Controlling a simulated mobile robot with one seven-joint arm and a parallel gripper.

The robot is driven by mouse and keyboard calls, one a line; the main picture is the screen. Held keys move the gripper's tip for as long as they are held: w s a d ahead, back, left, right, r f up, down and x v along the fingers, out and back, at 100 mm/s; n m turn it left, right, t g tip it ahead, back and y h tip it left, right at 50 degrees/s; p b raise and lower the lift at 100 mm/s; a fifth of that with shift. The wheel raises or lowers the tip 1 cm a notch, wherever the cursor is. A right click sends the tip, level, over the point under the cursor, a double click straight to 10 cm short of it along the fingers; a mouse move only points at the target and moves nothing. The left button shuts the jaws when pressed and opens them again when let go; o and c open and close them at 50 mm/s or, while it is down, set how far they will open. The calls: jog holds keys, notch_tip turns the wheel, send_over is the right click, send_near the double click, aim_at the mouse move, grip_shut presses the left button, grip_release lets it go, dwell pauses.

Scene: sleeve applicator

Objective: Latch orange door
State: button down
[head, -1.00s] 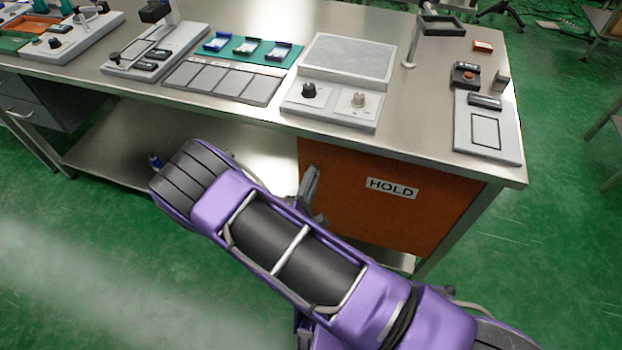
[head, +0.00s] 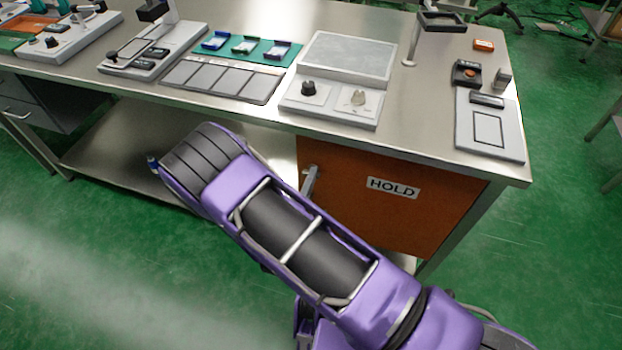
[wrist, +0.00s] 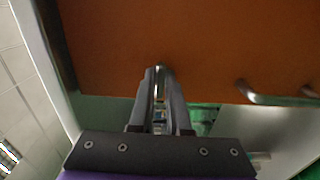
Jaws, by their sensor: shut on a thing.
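The orange door (head: 395,222), with its HOLD label, is at the right front under the bench and looks closed in the head view. It fills the top of the wrist view (wrist: 200,40). A grey metal handle (head: 310,180) stands at its left edge; a bent metal handle (wrist: 262,98) shows at the right in the wrist view. My gripper (wrist: 160,75) is shut on a shiny metal piece (wrist: 160,84) at the door's edge, apparently the latch lever, mostly hidden between the fingers. In the head view my forearm hides the gripper.
The steel bench top (head: 420,130) above the door carries a grey two-knob panel (head: 335,95) and several small devices. An open lower shelf (head: 125,150) lies left of the door. The green floor (head: 90,270) in front is clear.

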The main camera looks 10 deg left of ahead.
jog(key=c, duration=0.9)
grip_release()
jog(key=s, duration=0.5)
jog(key=s+a, duration=0.1)
jog(key=s, duration=1.1)
jog(key=shift+s+a+p, duration=0.15)
jog(key=shift+s+p, duration=0.05)
jog(key=shift+p, duration=0.15)
jog(key=shift+w+r, duration=0.1)
